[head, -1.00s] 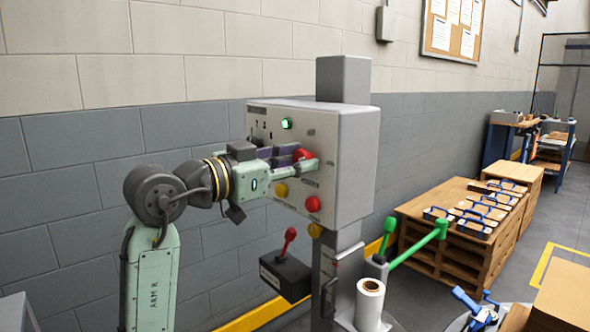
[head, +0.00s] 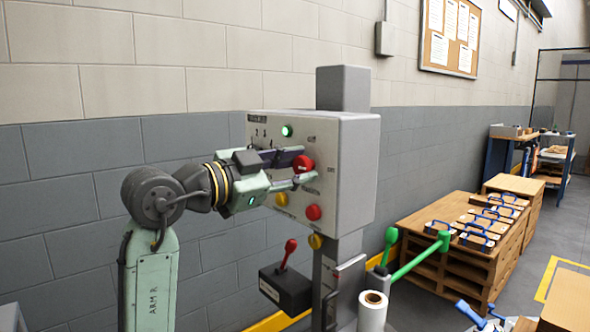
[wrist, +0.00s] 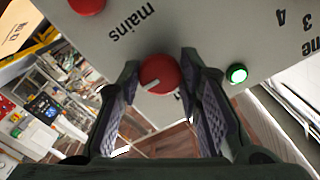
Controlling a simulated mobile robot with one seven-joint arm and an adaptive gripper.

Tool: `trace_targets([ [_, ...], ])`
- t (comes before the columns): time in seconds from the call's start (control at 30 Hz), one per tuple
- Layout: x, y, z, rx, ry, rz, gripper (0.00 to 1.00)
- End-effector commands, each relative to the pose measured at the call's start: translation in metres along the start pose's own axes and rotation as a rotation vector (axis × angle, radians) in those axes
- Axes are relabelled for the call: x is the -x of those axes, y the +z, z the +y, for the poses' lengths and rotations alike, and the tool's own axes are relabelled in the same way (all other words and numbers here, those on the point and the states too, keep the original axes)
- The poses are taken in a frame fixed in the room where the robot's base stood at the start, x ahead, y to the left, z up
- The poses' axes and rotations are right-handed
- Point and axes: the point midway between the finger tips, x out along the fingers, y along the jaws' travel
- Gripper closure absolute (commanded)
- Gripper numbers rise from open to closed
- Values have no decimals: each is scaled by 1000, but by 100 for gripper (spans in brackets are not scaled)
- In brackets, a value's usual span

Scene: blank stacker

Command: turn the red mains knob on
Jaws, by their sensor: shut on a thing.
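The red mains knob (head: 302,163) is on the front of the grey control box (head: 352,170). In the wrist view the knob (wrist: 159,74) sits between my two fingertips, under the word "mains", and its white pointer mark slants to the lower left. My gripper (head: 298,170) is shut on the knob, with one finger on each side; it also fills the lower part of the wrist view (wrist: 160,85). Part of the lettering beside the knob is hidden by a finger.
A green lamp (head: 287,131) is lit on the box. A red button (head: 313,212) and a yellow one (head: 281,199) sit below the knob. A red-tipped lever (head: 290,247) stands beneath. Pallets with blue-handled items (head: 470,235) are to the right.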

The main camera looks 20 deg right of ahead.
Motion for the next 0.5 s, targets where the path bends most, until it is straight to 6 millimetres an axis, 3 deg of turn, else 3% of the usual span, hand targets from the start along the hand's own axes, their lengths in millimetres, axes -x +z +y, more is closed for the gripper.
trace_targets([
  [0.27,0,0,0,-2,0,0,96],
  [0.3,0,0,0,-2,0,0,65],
  [0.5,0,0,0,-1,0,0,52],
])
